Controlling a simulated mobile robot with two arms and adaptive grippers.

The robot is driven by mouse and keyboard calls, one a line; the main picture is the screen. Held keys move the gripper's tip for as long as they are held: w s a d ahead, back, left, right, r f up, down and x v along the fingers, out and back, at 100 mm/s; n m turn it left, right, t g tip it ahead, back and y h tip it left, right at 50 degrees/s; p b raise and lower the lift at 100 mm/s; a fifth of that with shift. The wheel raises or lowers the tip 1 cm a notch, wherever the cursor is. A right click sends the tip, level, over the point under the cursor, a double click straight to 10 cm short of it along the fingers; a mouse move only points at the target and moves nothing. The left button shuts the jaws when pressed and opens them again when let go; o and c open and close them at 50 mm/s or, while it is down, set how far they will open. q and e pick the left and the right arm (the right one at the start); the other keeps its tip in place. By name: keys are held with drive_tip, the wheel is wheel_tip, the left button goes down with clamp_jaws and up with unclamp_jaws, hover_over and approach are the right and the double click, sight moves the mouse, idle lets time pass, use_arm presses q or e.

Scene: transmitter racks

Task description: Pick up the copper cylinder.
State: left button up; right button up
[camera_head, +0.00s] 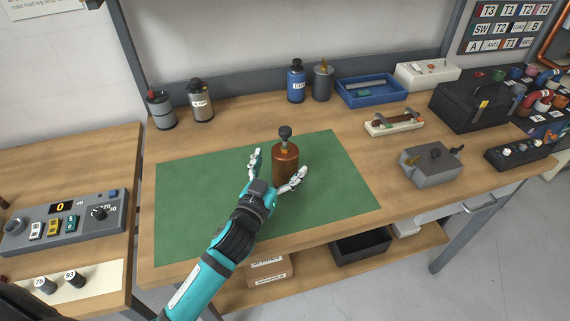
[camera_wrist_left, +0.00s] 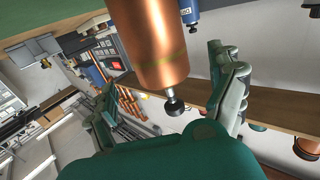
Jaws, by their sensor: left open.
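The copper cylinder (camera_head: 285,163) stands upright on the green mat (camera_head: 195,210), with a dark knob on its top. My left gripper (camera_head: 278,170) is open, with one finger to the left of the cylinder and the other to its right near the front. In the left wrist view, the copper cylinder (camera_wrist_left: 150,40) fills the upper middle, its dark knob pointing down in the picture. The left gripper's fingers (camera_wrist_left: 168,95) show apart on either side of it, with a visible gap to the right finger. My right gripper is not in view.
A blue canister (camera_head: 296,82) and a grey canister (camera_head: 323,83) stand behind the mat. Two more canisters (camera_head: 201,101) stand at the back left. A blue tray (camera_head: 345,99), a black toolbox (camera_head: 470,106) and a grey box (camera_head: 430,168) are to the right. The mat around the cylinder is clear.

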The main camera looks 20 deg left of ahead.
use_arm(q)
drive_tip(key=w, duration=0.2)
drive_tip(key=w+p, duration=0.1)
drive_tip(key=w, duration=0.1)
drive_tip(key=shift+f, duration=0.3)
drive_tip(key=shift+w+d+f, duration=0.1)
drive_tip(key=shift+w, duration=0.15)
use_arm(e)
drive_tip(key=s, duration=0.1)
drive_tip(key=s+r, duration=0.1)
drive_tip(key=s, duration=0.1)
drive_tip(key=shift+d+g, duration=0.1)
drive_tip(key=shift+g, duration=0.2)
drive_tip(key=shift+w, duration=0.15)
use_arm(q)
drive_tip(key=c, duration=1.6)
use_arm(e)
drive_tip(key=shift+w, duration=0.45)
